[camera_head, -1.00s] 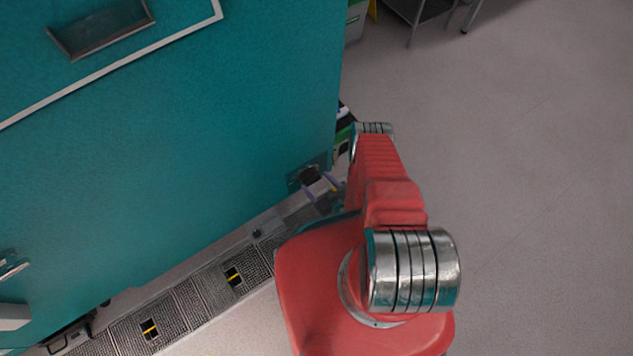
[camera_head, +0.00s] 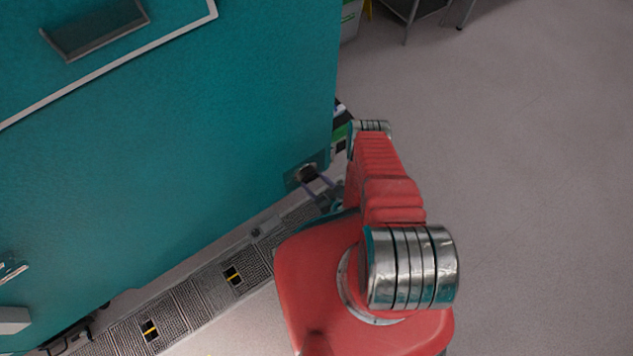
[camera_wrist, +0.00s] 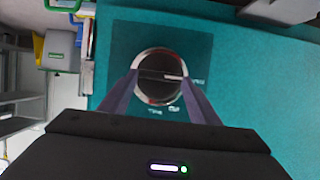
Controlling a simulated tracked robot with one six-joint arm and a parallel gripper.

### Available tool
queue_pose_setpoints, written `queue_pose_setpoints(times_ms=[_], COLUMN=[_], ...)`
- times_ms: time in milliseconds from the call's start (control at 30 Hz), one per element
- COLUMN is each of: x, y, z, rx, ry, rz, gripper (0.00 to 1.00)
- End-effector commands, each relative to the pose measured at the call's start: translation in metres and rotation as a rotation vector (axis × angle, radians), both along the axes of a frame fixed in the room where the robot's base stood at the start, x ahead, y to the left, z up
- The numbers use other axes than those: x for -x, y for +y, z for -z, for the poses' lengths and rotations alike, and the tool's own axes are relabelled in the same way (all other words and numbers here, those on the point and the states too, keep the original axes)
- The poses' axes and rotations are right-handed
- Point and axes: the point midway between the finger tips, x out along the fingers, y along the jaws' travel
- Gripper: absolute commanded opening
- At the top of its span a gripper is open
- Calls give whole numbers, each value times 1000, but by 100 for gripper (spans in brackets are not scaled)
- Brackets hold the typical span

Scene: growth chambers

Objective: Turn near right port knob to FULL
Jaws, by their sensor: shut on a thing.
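The port knob is a dark round dial with a pale rim. It sits on a dark square plate (camera_wrist: 200,50) on the teal chamber wall. In the wrist view the knob (camera_wrist: 160,76) lies between my two purple-grey fingers, and a white pointer line runs from near its centre to the right. Small white labels stand to its right and below it, too blurred to read. My gripper (camera_wrist: 161,80) is shut on the knob, one finger on each side. In the head view the knob (camera_head: 308,173) is low near the panel's right edge, with my fingers (camera_head: 317,180) at it.
The teal chamber panel (camera_head: 170,130) fills the left, with a recessed handle (camera_head: 95,28) at the top. A floor grating strip (camera_head: 200,293) runs along its foot. Shelving (camera_head: 415,10) stands at the back. The grey floor on the right is clear.

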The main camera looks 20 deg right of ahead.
Motion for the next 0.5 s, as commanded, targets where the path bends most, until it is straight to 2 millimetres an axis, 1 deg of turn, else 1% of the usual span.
queue_pose_setpoints(times_ms=[33,233,500], x=[-3,-5,-7], y=[-3,-5,-8], z=[-1,-1,0], rx=[-5,-76,-243], ry=[0,22,73], rz=[8,8,8], gripper=[34,34,34])
